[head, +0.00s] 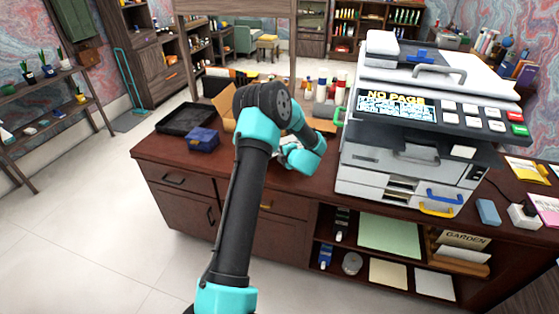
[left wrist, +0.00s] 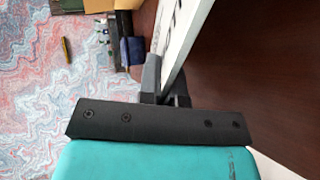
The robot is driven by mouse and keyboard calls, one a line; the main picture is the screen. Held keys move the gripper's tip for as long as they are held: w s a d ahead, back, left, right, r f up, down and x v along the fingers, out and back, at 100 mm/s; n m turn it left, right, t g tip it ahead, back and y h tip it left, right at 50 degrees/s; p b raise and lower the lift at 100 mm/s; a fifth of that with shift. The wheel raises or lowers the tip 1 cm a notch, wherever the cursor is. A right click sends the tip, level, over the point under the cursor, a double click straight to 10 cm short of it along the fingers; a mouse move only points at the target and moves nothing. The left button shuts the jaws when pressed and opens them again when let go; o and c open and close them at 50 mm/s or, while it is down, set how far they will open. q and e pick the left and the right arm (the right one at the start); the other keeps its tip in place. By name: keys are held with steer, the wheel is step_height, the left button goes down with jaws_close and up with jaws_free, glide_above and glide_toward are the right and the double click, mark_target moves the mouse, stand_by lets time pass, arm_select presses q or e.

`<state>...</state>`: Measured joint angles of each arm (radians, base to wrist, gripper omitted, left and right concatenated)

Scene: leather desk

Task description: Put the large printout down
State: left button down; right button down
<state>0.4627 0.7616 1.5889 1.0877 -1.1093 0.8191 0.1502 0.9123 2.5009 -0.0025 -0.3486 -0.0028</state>
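The large printout (left wrist: 182,38) shows in the left wrist view as a white sheet with black marks, seen at a steep angle. My left gripper (left wrist: 163,78) has its two dark fingers closed on the near end of the sheet. The sheet is beside the dark brown desk top (left wrist: 255,70); I cannot tell whether it touches it. In the head view my left arm reaches over the middle of the desk (head: 180,155), and its wrist hides the fingers and most of the printout. My right gripper is in neither view.
A large printer (head: 405,150) with "NO PAGE" on its display stands right of my arm. A black tray (head: 185,118) and a blue box (head: 203,139) are on the left. Bottles (head: 322,90) stand at the back. Green paper (head: 390,237) lies on a shelf below.

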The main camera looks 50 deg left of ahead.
arm_select(q)
steer(key=shift+f, duration=1)
steer(key=c, duration=1.5)
jaws_free()
steer(key=shift+o, duration=0.2)
steer(key=v, duration=0.8)
